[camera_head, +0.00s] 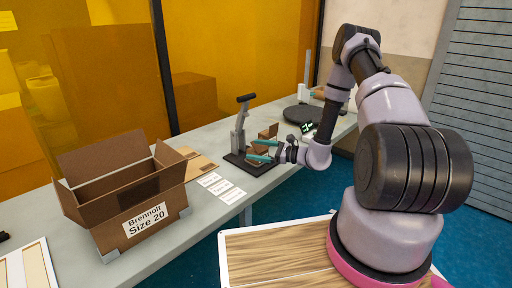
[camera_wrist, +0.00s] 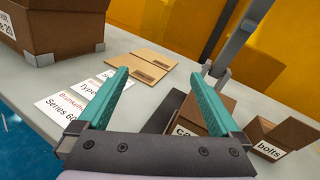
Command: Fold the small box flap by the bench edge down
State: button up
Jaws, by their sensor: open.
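A large open cardboard box labelled "Brennolt Size 20" (camera_head: 117,236) stands at the bench's front edge. Its back flap (camera_head: 103,157) and right short flap (camera_head: 169,156) stand up; part of this box shows at upper left in the wrist view (camera_wrist: 62,14). My gripper (camera_head: 262,150) is open over the bench, well right of that box. In the wrist view its teal fingers (camera_wrist: 158,76) are apart, with nothing held. A small brown box (camera_wrist: 186,118) with a partly hidden label is behind the right finger. A small open box labelled "bolts" (camera_wrist: 284,134) is farther right.
A black-based grey stand (camera_head: 240,130) is beside my gripper. White label sheets (camera_head: 222,188) and flat cardboard pieces (camera_head: 200,164) lie between the large box and my gripper. A dark round disc (camera_head: 302,114) is farther back. Yellow panels rise behind the grey bench (camera_head: 190,234).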

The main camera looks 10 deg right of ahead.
jog(key=d+f+m+t+h, duration=0.1)
jog(key=d+m, duration=0.1)
jog(key=w+d+f+m+t+h, duration=0.1)
jog(key=d+m+t, duration=0.1)
jog(key=w+d+f+m+t+h, duration=0.1)
jog(key=d+m+t+h, duration=0.1)
jog(key=shift+d+m, duration=0.4)
jog(key=shift+w+t, duration=0.25)
jog(key=shift+t, duration=0.05)
jog(key=x, duration=1)
jog(key=shift+w, duration=0.1)
jog(key=shift+c, duration=0.3)
